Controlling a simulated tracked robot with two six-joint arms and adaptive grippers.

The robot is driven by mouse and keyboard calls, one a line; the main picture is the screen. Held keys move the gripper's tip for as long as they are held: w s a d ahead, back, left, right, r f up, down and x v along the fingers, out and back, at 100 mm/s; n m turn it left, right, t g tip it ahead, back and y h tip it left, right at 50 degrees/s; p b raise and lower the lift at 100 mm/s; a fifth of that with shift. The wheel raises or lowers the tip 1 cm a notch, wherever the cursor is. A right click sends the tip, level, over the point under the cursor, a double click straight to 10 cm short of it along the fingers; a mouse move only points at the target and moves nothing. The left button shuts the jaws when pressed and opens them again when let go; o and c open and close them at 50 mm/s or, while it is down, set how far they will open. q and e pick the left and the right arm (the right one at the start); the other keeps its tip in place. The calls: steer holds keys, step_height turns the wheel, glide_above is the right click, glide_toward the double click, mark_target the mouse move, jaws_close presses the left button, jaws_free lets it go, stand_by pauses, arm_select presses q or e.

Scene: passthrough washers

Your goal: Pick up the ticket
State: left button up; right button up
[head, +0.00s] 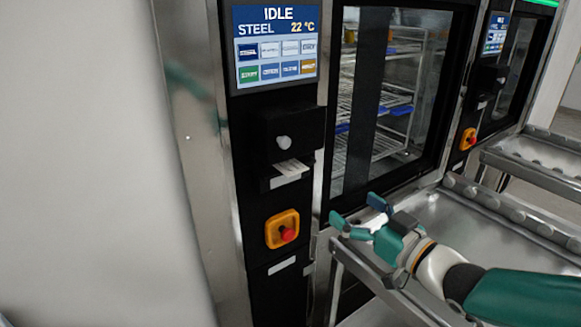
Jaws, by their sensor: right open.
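The ticket (291,168) is a small white paper strip. It sticks out of the slot of a black printer unit (291,140) on the washer's front panel. My right gripper (352,214) is green, open and empty. It is to the right of and below the ticket, apart from it, in front of the lower edge of the washer's glass door. My left gripper does not show.
A touch screen (275,45) reading IDLE, STEEL, 22 °C is above the printer. A red emergency button on an orange plate (282,229) is below it. A steel roller table (470,240) stands at the right, beneath my right arm. A second washer panel (490,75) is farther right.

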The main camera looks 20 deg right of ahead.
steer(key=p, duration=0.2)
glide_toward(292, 166)
steer(key=w, duration=0.1)
steer(key=x, duration=0.2)
steer(key=p+x, duration=0.1)
steer(key=x, duration=0.2)
steer(key=shift+w+a+f+p, duration=0.15)
steer(key=shift+w+a+p, duration=0.15)
steer(key=shift+a, duration=0.1)
steer(key=shift+s, duration=0.1)
steer(key=c, duration=0.8)
